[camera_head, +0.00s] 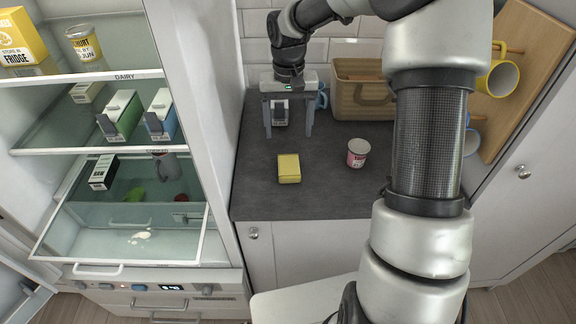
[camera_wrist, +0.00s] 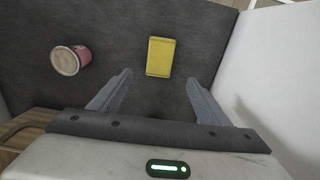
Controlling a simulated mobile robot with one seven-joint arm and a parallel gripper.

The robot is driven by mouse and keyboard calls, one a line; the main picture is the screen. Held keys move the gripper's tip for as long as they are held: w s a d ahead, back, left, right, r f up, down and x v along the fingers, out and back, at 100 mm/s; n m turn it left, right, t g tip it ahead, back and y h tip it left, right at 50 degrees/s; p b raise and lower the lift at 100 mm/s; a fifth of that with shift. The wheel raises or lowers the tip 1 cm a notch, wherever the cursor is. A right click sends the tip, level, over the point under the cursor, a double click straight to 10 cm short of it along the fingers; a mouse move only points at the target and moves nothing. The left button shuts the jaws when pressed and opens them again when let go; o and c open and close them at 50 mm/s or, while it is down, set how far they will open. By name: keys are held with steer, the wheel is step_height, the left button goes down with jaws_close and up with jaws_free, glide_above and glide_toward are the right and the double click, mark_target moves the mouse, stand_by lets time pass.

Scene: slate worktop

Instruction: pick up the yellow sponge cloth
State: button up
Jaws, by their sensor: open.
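The yellow sponge cloth (camera_head: 289,168) lies flat on the slate worktop, left of the middle, near the front. It also shows in the wrist view (camera_wrist: 159,57), lying beyond my fingertips and between their lines. My gripper (camera_head: 289,132) is open and empty, held toward the back of the worktop behind the cloth. In the wrist view my gripper (camera_wrist: 160,82) has its two grey fingers spread wide, wider than the cloth, and they do not touch it.
A pink and white tub (camera_head: 357,152) stands right of the cloth. A wicker basket (camera_head: 362,88) stands at the back. A blue mug (camera_head: 321,97) is partly hidden beside my gripper. An open fridge (camera_head: 128,150) is at the left. Worktop around the cloth is clear.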

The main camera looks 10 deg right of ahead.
glide_above(289, 164)
steer(key=f, duration=0.6)
steer(key=shift+w+f, duration=0.25)
steer(key=shift+s+f, duration=0.15)
steer(key=shift+f, duration=2.5)
steer(key=c, duration=1.1)
step_height(289, 164, up, 10)
steer(key=shift+r, duration=0.1)
steer(key=shift+c, duration=0.2)
steer(key=o, duration=0.5)
steer(key=shift+c, duration=0.2)
steer(key=c, duration=0.3)
steer(key=shift+c, duration=0.3)
